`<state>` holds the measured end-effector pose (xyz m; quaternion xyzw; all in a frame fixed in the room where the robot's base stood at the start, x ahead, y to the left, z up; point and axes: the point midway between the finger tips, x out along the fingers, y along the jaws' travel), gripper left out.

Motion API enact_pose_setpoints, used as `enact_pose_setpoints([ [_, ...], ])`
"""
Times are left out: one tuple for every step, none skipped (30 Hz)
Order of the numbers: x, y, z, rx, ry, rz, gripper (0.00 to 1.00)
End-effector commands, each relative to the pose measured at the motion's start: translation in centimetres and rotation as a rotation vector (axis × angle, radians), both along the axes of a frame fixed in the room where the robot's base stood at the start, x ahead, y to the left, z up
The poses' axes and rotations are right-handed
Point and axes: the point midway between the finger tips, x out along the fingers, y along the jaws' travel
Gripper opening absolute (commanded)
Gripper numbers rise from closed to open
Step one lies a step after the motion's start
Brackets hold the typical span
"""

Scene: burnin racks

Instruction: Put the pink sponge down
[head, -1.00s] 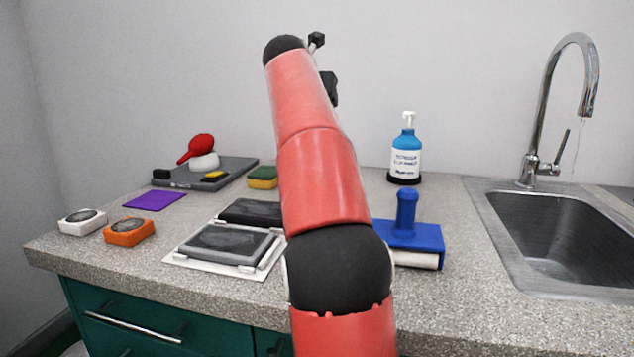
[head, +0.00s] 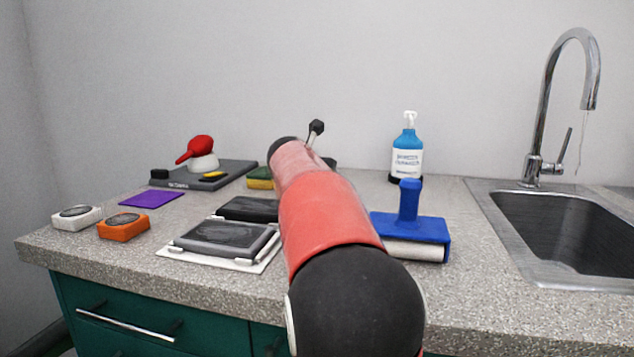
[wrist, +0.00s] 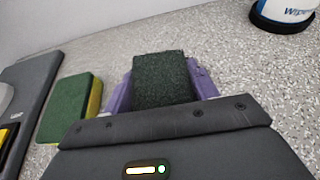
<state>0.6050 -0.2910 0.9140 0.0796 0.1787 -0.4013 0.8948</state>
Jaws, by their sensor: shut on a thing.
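In the wrist view my gripper (wrist: 162,88) has its purple fingers shut on the sides of a block, the pink sponge (wrist: 162,78). Only its dark green-black scouring face shows to the camera; no pink is visible. The speckled counter (wrist: 190,40) lies beyond it. I cannot tell whether the sponge touches the counter. In the head view my own arm hides the gripper and the sponge.
A green and yellow sponge (wrist: 72,108) lies left of my gripper, also in the head view (head: 260,178). Left of it is a grey tray (head: 238,170). A blue soap bottle (head: 406,160), blue roller (head: 410,228) and sink (head: 560,240) are to the right. Bare counter lies ahead.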

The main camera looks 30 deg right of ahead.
Motion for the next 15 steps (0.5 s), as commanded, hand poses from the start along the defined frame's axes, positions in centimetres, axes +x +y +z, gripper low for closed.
enact_pose_setpoints([
  [-0.01,0.04,-0.46,0.000,0.000,0.001,0.34],
  [-0.02,0.03,-0.63,0.000,0.000,0.001,0.34],
  [-0.02,0.01,-0.79,0.001,0.001,0.000,0.34],
  [-0.03,0.00,-0.85,0.001,0.000,0.000,0.34],
  [-0.03,-0.01,-0.89,0.002,0.001,-0.001,0.35],
  [-0.03,-0.03,-0.92,0.003,0.002,-0.001,0.31],
  [-0.03,-0.03,-0.94,0.003,0.002,-0.001,0.30],
  [-0.03,-0.04,-0.98,0.003,0.003,-0.002,0.30],
  [-0.03,-0.04,-1.01,0.004,0.003,-0.002,0.61],
  [-0.03,-0.04,-1.03,0.004,0.003,-0.002,0.65],
  [-0.04,-0.05,-1.01,0.004,0.003,-0.002,0.69],
  [-0.04,-0.05,-0.98,0.003,0.003,-0.002,0.74],
  [-0.03,-0.04,-0.95,0.003,0.002,-0.001,0.78],
  [-0.03,-0.04,-0.91,0.003,0.002,-0.001,0.80],
  [-0.04,-0.04,-0.88,0.002,0.001,-0.001,0.80],
])
